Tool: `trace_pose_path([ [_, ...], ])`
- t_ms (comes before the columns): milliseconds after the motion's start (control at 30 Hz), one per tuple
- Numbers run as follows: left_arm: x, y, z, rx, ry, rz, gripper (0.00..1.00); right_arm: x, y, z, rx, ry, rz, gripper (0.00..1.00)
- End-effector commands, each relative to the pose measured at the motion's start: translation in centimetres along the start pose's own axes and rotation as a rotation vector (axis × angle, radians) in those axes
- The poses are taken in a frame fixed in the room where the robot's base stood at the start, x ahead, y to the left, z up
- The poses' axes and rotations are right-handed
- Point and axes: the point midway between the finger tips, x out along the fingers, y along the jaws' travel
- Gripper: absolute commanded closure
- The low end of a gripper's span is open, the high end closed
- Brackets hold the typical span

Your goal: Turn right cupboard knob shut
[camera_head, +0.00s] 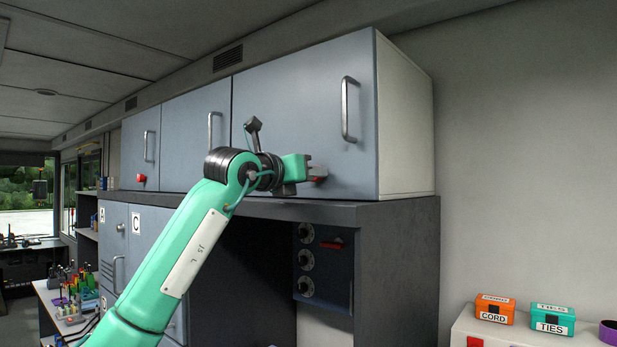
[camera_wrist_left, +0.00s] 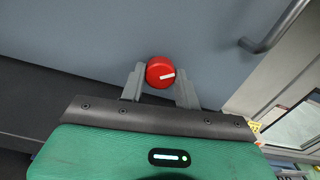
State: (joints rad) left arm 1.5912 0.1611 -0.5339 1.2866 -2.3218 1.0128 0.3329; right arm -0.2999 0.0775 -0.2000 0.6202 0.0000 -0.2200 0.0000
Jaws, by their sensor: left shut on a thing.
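The right cupboard door (camera_head: 290,110) is a grey-blue panel, flat with the cabinet front. Its red round knob (camera_wrist_left: 160,72) sits between the fingers of my left gripper (camera_wrist_left: 160,88) in the wrist view. The knob's white mark points to the right and slightly up there. My left gripper is shut on the knob. My right gripper is not in view.
A metal bar handle (camera_head: 346,110) stands out from the door above the knob. A dark ledge (camera_head: 370,210) runs below the cupboards. Another red knob (camera_head: 141,178) is on the far left cupboard. Orange (camera_head: 495,309) and teal (camera_head: 552,319) boxes stand at lower right.

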Motion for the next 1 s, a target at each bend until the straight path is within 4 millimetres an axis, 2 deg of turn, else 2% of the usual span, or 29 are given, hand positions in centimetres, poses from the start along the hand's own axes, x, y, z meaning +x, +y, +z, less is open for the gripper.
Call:
trace_pose_path([
  [167, -0.1, 0.0, 0.3, 0.001, -0.006, 0.000, 0.91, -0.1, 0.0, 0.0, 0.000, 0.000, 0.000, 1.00],
  [200, -0.1, 0.0, 0.3, 0.001, -0.006, 0.000, 0.66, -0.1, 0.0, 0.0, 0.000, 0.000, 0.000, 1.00],
  [300, -0.1, 0.0, 0.3, 0.001, -0.005, 0.000, 0.46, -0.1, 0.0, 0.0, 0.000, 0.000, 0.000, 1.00],
  [667, -0.5, 0.1, 0.0, 0.002, -0.003, 0.000, 0.46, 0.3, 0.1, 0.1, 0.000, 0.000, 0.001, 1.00],
  [767, -1.6, 0.1, -0.1, 0.003, -0.005, -0.001, 0.46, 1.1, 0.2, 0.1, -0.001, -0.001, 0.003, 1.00],
  [1000, -6.9, 0.2, -0.3, 0.005, -0.006, 0.002, 0.46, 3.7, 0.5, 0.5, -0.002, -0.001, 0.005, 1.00],
])
